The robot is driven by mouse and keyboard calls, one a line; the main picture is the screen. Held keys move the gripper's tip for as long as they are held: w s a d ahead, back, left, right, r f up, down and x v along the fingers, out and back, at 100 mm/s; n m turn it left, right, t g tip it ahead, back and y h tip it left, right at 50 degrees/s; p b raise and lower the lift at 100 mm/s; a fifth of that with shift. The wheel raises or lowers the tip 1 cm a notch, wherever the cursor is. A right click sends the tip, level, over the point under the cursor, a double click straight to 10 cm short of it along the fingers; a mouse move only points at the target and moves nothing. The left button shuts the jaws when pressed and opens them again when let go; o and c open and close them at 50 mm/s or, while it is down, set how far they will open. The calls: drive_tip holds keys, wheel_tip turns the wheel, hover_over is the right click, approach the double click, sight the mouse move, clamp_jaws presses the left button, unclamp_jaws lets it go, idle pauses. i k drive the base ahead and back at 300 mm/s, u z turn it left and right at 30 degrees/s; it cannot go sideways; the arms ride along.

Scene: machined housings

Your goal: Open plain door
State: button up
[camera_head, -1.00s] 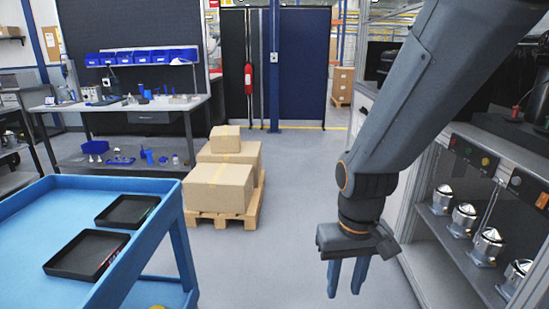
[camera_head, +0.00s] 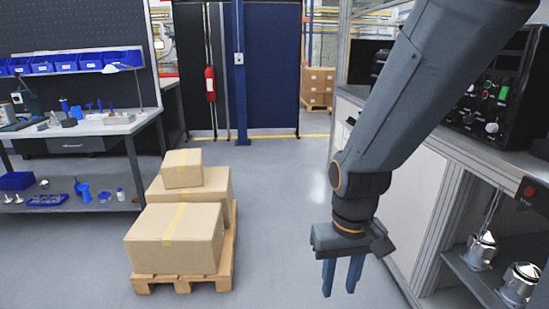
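My gripper (camera_head: 341,278) hangs on the right side of the head view, pointing down, with its two blue fingers apart and nothing between them. A plain white panel (camera_head: 412,215) on the right-hand metal-framed workstation is partly hidden behind my arm. It looks closed, and I see no handle on it. A plain dark blue panel (camera_head: 272,70) stands upright at the back of the room, beside a blue post. I cannot tell which of these is the plain door. My gripper appears apart from both.
Cardboard boxes (camera_head: 175,238) stand on a wooden pallet (camera_head: 228,265) left of my gripper. A workbench (camera_head: 88,125) with blue bins is at the far left. Metal housings (camera_head: 521,282) stand on a shelf at the right. The grey floor between pallet and workstation is clear.

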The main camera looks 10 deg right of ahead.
sight(406, 210)
drive_tip(key=z, duration=0.25)
drive_tip(key=i, duration=1.7)
drive_tip(key=z, duration=0.45)
drive_tip(key=i, duration=0.75)
drive_tip(key=z, duration=0.05)
